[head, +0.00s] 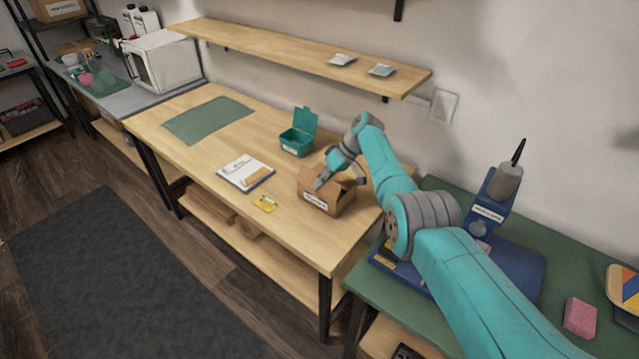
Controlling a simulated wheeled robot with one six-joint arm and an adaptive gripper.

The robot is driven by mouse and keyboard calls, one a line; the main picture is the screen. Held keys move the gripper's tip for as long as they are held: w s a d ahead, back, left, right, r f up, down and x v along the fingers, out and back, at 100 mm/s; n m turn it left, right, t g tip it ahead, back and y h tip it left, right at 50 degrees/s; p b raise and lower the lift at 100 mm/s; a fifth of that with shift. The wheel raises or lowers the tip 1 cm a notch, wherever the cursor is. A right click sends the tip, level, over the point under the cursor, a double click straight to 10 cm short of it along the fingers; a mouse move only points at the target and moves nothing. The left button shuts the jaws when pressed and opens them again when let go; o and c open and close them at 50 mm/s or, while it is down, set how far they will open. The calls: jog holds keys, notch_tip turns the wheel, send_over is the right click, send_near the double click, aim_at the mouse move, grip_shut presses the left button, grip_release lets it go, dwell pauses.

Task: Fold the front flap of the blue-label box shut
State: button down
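A brown cardboard box (342,204) stands on the wooden table, with a small label on its front side. The label is too small for me to tell its colour clearly. Flaps show raised or spread around its top, and I cannot make out the exact angle of the front flap.
A teal open-lidded bin (297,142) stands behind the box. A green mat (208,120) lies at the far left. A shelf (290,50) overhangs the back; a blue device (490,205) stands right.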

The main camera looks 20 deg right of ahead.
jog(key=c, duration=1.8)
grip_release()
jog(key=o, duration=0.4)
jog(key=shift+v, duration=3.75)
jog(key=shift+f, duration=0.1)
